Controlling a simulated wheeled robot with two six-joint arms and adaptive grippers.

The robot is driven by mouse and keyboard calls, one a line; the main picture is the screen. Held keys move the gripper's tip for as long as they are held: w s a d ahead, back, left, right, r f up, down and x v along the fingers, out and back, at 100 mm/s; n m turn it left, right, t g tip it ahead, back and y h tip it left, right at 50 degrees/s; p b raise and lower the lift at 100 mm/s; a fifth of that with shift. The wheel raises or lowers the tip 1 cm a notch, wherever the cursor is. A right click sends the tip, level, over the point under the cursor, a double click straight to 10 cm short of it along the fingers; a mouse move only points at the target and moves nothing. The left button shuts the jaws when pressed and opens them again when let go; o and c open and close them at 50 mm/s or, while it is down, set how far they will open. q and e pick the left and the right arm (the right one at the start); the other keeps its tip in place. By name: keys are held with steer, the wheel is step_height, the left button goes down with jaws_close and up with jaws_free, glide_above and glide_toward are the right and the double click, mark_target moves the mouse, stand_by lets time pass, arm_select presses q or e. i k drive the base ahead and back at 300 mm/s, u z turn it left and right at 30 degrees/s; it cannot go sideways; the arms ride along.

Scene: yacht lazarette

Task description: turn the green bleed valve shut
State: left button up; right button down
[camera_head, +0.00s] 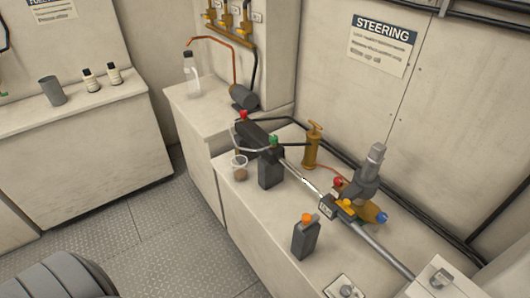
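The green bleed valve (273,140) is a small green knob on top of the near right end of a black cylinder body (256,134), on the white bench in the middle of the view. A hose curves from near it towards a clear cup (240,168) with brown contents at the bench's left edge. Whether the valve stands open or shut is too small to tell. A red knob (243,115) sits at the cylinder's far left end. Neither of my grippers is in view.
A steel rod (300,177) runs from the cylinder towards the lower right. A brass pump (313,147) stands behind it. A black bottle with an orange cap (306,238) stands in front. A fitting with red and blue knobs (352,209) is at right. The floor (150,240) at left is clear.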

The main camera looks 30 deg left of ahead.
mark_target(273, 139)
steer(key=k, duration=0.5)
steer(key=u, duration=1.45)
steer(key=i, duration=1.15)
steer(key=z, duration=1.7)
